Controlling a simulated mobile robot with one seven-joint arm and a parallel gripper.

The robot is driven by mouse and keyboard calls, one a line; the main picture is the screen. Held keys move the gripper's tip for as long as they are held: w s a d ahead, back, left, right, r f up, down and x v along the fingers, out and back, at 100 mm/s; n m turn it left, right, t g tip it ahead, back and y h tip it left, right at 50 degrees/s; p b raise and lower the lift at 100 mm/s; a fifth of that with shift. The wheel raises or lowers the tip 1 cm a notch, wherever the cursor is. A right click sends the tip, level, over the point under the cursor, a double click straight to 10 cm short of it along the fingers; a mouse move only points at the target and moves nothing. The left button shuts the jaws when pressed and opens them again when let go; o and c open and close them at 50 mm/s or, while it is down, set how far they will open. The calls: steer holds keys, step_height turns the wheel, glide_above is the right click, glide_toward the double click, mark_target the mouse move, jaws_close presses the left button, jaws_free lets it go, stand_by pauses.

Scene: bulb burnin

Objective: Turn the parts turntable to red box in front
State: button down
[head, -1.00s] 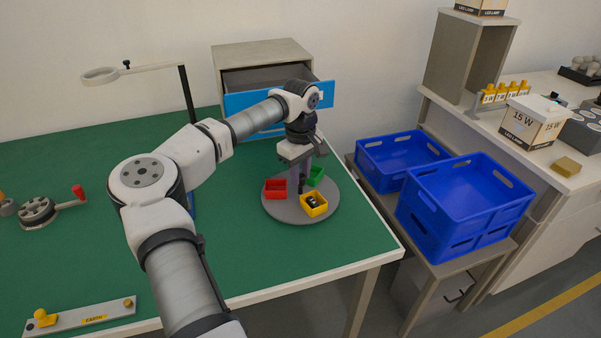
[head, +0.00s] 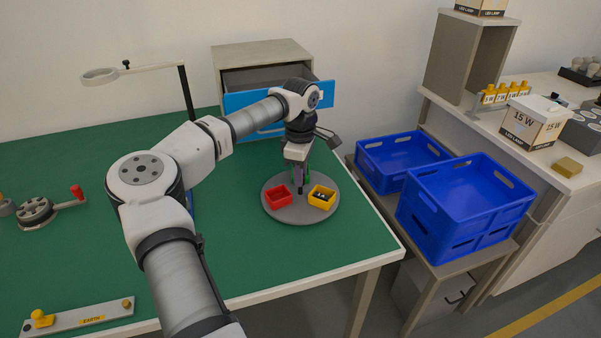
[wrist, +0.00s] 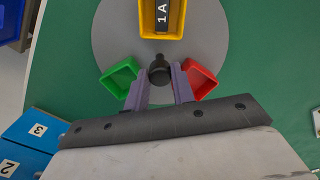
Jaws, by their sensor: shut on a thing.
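The grey round parts turntable (head: 292,213) sits on the green bench near its right end. The green box (wrist: 119,78) shows in the wrist view and is mostly hidden behind my gripper in the head view. My gripper (wrist: 160,88) points down at the turntable's middle, its purple fingers shut on the dark centre knob (wrist: 158,71). The red box also shows in the wrist view (wrist: 199,80), right of the fingers.
A part-open blue-fronted drawer unit (head: 262,54) stands behind the turntable. A lamp stand with a ring (head: 101,75) is to the left. Blue crates (head: 465,200) stand on a lower shelf to the right.

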steer(key=shift+n+b, duration=0.3)
steer(key=shift+n, duration=3.8)
steer(key=shift+a+n+b, duration=0.1)
steer(key=shift+n+b, duration=0.45)
steer(key=shift+n, duration=2.85)
steer(key=shift+n+b, duration=0.3)
steer(key=shift+n, duration=0.2)
steer(key=c, duration=1.2)
jaws_free()
steer(key=shift+o, duration=0.2)
